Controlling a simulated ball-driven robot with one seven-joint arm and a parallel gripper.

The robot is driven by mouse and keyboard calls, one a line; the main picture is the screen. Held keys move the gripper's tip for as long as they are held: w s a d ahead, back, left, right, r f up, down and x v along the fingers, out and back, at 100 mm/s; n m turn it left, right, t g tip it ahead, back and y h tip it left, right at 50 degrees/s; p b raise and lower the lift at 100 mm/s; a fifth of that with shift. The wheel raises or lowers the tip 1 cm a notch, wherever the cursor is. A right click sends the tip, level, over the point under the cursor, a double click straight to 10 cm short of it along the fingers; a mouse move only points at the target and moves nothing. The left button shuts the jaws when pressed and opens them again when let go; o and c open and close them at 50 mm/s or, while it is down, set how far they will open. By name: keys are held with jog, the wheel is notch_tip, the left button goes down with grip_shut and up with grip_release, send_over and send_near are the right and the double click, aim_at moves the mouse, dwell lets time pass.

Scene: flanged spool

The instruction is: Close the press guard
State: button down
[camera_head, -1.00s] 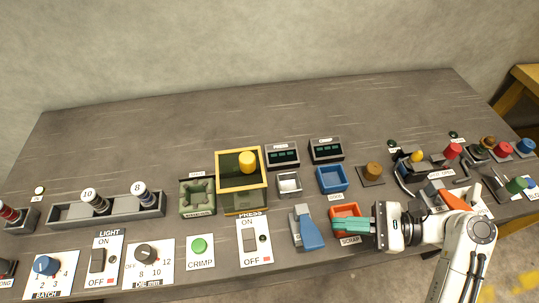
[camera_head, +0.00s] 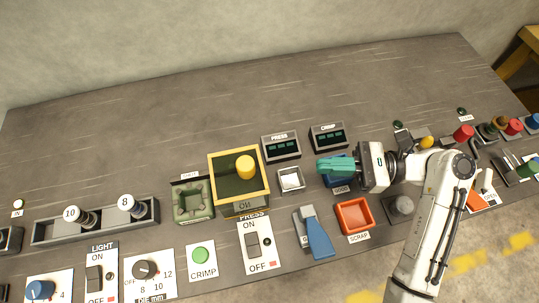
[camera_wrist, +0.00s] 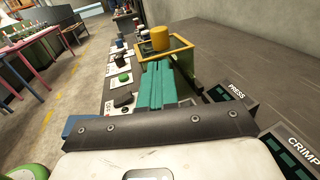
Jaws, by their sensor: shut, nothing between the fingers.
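The press (camera_head: 240,208) is a box with a yellow square frame (camera_head: 212,172) around a dark pane on top and a yellow knob (camera_head: 245,166) over it. In the wrist view the yellow frame (camera_wrist: 181,47) and knob (camera_wrist: 160,38) lie just beyond my fingertips. I cannot tell for sure which part is the guard or how it stands. My gripper (camera_head: 320,166), with teal fingers, is shut and empty. It hovers above the blue good tray, to the right of the press and apart from it, fingers pointing left toward it. It also shows in the wrist view (camera_wrist: 158,68).
The CRIMP display (camera_head: 327,137) is behind my fingers. The orange scrap tray (camera_head: 354,217) and a blue-handled tool (camera_head: 318,237) lie nearer. The table's back is clear.

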jog(key=p, duration=0.2)
send_near(239, 180)
jog(key=a+r, duration=0.1)
jog(key=w+a+r, duration=0.2)
jog(key=shift+a+r, duration=0.25)
